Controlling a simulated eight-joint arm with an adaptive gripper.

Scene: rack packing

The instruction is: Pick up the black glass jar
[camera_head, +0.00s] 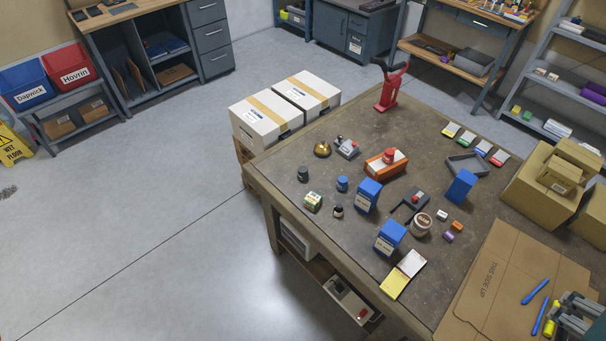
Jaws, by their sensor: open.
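A small dark jar (303,174) stands upright near the left edge of the workbench; it looks like the black glass jar. A smaller dark bottle (338,211) with a pale band stands to its lower right, and its material is too small to tell. My gripper (572,318) is at the lower right corner of the picture, partly cut off. It is open, far from the dark jar, over the cardboard end of the bench.
The bench's left edge (268,190) is close.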

